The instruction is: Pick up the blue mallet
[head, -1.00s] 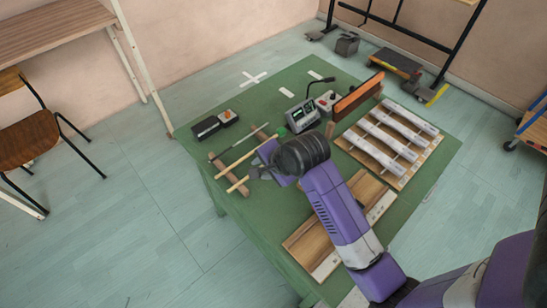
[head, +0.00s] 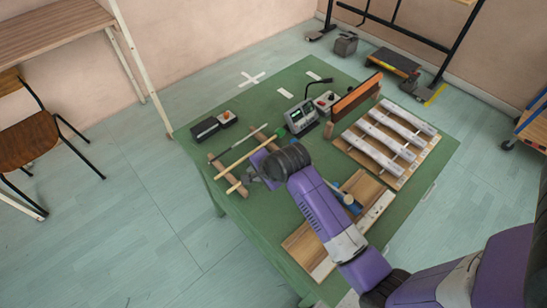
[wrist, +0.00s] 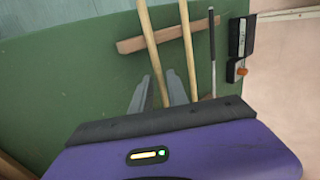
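Several thin sticks lie across a wooden rack (wrist: 160,37). In the wrist view, this handle (wrist: 148,35) passes between the fingers of my open gripper (wrist: 160,85). A second wooden handle (wrist: 188,45), with a green head (head: 281,131), lies just right of the fingers there. A grey stick (wrist: 212,55) lies farther right. A blue object (head: 349,200) shows beside my arm; I cannot tell whether it is part of a mallet.
The green table (head: 290,80) also holds a black box (head: 205,129), a small console with a display (head: 301,118), an orange-brown panel (head: 356,95), white tubes (head: 385,139) on a frame and a wooden board (head: 305,243). A wooden chair (head: 28,143) stands to the left.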

